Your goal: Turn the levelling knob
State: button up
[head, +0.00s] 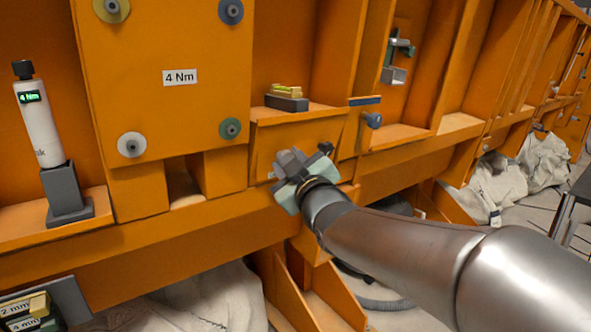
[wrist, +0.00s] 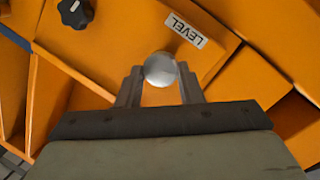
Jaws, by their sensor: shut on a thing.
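The round silver levelling knob (wrist: 160,69) sits between my fingertips in the wrist view, just below the white LEVEL label (wrist: 184,30) on an orange panel. My gripper (wrist: 160,86) is shut on this knob, with one finger on each side of it. In the head view my gripper (head: 287,160) is at the small orange panel right of centre and hides the knob there. The label is mostly hidden in that view.
A black lobed knob (wrist: 75,12) is close by on the panel, also seen in the head view (head: 326,148). Above the panel is a shelf with a dark block (head: 287,102). A white driver (head: 38,125) stands at far left.

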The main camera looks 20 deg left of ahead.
jog(key=shift+a+f, duration=0.1)
jog(key=o, duration=0.9)
jog(key=shift+s, duration=0.1)
jog(key=shift+o, duration=0.2)
jog(key=r+p+v, duration=0.1)
jog(key=v, duration=0.6)
jog(key=shift+s+f, duration=0.15)
jog(key=shift+f, duration=0.35)
